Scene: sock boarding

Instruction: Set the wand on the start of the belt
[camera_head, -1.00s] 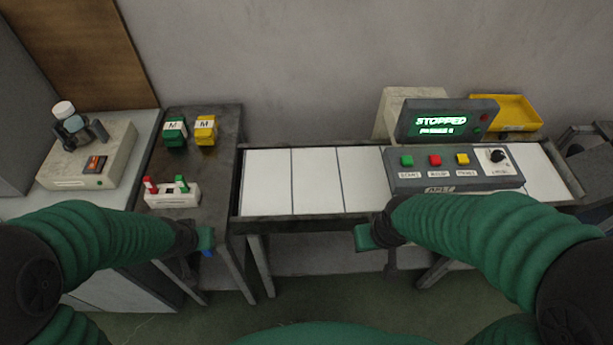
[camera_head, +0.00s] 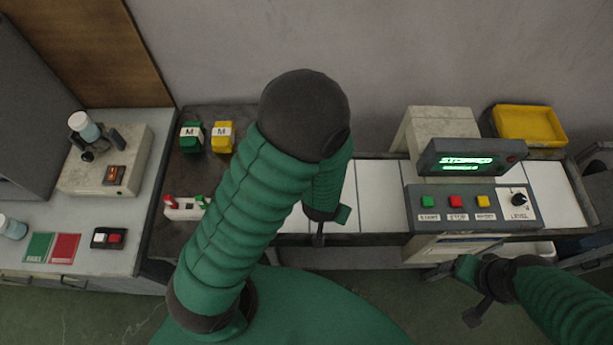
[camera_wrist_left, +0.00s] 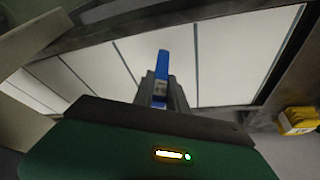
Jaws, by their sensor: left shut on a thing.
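The belt (camera_head: 372,190) is a row of white panels in a dark frame along the wall; it also fills much of the left wrist view (camera_wrist_left: 225,55). My left gripper (camera_head: 319,238) points down over the near side of the belt's left part. In the left wrist view my left gripper (camera_wrist_left: 161,95) is shut on the blue wand (camera_wrist_left: 162,68), whose blue end sticks out beyond the fingers over the white panels. Contact with the belt cannot be told. The wand is hidden or too small in the head view. My right gripper (camera_head: 478,308) is low, in front of the control panel; its fingers are unclear.
A control panel (camera_head: 470,208) with green, red and yellow buttons and a lit display (camera_head: 467,162) stands over the belt. A yellow tray (camera_head: 528,125) lies behind it. Green (camera_head: 191,138) and yellow (camera_head: 222,137) M blocks and a rack (camera_head: 183,207) sit on the dark side table.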

